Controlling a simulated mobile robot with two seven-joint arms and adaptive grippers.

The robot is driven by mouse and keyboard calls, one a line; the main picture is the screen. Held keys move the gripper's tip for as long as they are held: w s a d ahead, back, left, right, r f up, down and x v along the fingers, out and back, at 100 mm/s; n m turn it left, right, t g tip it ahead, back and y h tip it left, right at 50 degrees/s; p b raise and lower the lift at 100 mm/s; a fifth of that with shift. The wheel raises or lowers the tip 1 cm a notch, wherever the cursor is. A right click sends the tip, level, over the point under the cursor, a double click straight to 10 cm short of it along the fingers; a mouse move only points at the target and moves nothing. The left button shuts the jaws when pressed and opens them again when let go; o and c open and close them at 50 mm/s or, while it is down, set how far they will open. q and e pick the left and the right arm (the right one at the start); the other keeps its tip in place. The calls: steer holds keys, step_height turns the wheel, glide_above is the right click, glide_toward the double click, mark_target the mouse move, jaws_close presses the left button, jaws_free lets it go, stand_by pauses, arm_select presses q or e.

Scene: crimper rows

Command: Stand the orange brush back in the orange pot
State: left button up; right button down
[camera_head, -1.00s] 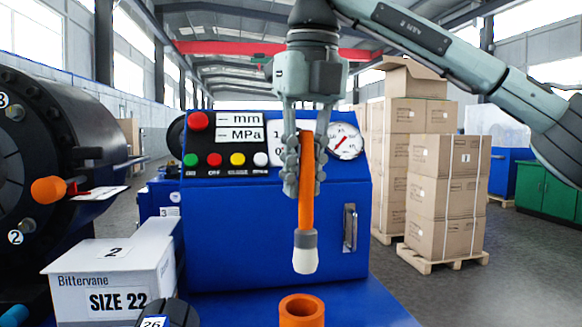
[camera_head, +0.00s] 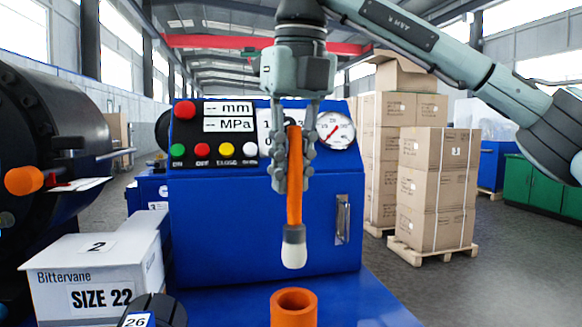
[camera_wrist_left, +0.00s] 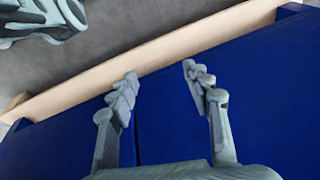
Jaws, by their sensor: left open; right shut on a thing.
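The orange brush (camera_head: 295,205) hangs upright in the head view, its white bristle tip pointing down. My right gripper (camera_head: 293,183) is shut on its orange handle. The orange pot (camera_head: 294,308) stands on the blue bench below, its round opening facing up. The bristle tip is above the pot's rim and apart from it, nearly in line with the opening in this view. The pot's lower part is cut off by the frame edge. My left gripper (camera_wrist_left: 165,95) shows in the left wrist view, open and empty over a blue surface.
A blue machine (camera_head: 265,235) with buttons and a gauge stands behind the brush. A white SIZE 22 box (camera_head: 95,275) and a black round part labelled 26 (camera_head: 165,305) are left of the pot. The blue bench top (camera_head: 365,300) is clear right of the pot.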

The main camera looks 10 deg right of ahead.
mark_target(291, 258)
steer(key=shift+f+b, duration=0.6)
steer(key=shift+f, duration=0.35)
steer(key=shift+f+b, duration=0.8)
steer(key=shift+f, duration=0.4)
arm_select(q)
step_height(291, 258, up, 8)
steer(key=w, duration=0.2)
steer(key=shift+d+r+t+p, duration=0.1)
steer(key=shift+r+t+p, duration=0.2)
steer(key=shift+r+p, duration=0.1)
steer(key=shift+f+b, duration=2.85)
steer(key=shift+b, duration=0.05)
arm_select(e)
steer(key=shift+f, duration=4.15)
steer(key=c, duration=1.4)
jaws_free()
steer(key=shift+o, duration=0.2)
steer(key=r, duration=0.4)
steer(key=s+r, duration=0.1)
steer(key=r, duration=0.7)
steer(key=shift+s+d, duration=0.2)
steer(key=shift+s, duration=0.15)
